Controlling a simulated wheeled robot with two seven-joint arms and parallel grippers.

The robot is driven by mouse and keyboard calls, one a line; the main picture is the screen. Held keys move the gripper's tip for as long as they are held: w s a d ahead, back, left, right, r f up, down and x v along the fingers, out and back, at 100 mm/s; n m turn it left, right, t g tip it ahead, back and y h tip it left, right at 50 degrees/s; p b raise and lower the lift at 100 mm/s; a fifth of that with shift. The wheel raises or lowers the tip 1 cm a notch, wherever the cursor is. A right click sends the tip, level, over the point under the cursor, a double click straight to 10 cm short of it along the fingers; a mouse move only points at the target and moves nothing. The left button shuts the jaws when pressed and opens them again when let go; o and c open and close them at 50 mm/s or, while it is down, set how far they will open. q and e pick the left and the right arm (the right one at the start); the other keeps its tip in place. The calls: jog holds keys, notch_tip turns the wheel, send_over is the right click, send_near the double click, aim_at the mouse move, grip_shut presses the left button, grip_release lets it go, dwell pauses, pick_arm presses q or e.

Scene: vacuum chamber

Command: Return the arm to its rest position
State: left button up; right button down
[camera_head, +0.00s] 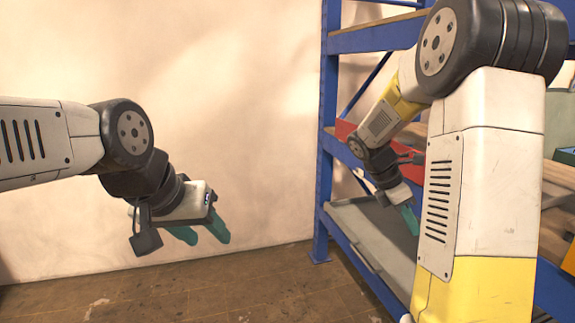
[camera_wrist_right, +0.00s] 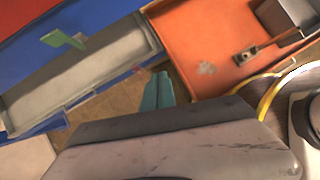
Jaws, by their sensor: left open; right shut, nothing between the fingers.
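My left gripper (camera_head: 207,231) hangs at the left in the head view, its teal fingers apart and empty in front of the pale wall. My right arm (camera_head: 480,150) comes in at the right and bends back toward the shelf. My right gripper (camera_head: 409,217) is small beyond the arm, in front of the shelf, with its teal fingers together. In the right wrist view its fingers (camera_wrist_right: 158,92) are shut with nothing between them. They are above the floor, between a grey tray and an orange surface.
A blue shelf rack (camera_head: 326,130) stands at the right, with a red bin (camera_head: 345,133) and a low grey tray (camera_head: 352,222). In the right wrist view are an orange surface (camera_wrist_right: 205,45) and a grey tray (camera_wrist_right: 85,80). The floor (camera_head: 200,290) at left is clear.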

jog(key=s+a+r+m+t+y, duration=0.3)
jog(key=s+a+r+m+y, duration=0.1)
jog(key=s+a+m, duration=0.4)
jog(key=s+a+r+m+t+y, duration=0.4)
jog(key=s+a+r+m, duration=0.1)
jog(key=s+a+m, duration=0.3)
jog(key=shift+s+a+r+m, duration=0.15)
jog(key=shift+s+a+m, duration=0.15)
jog(key=shift+m, duration=0.3)
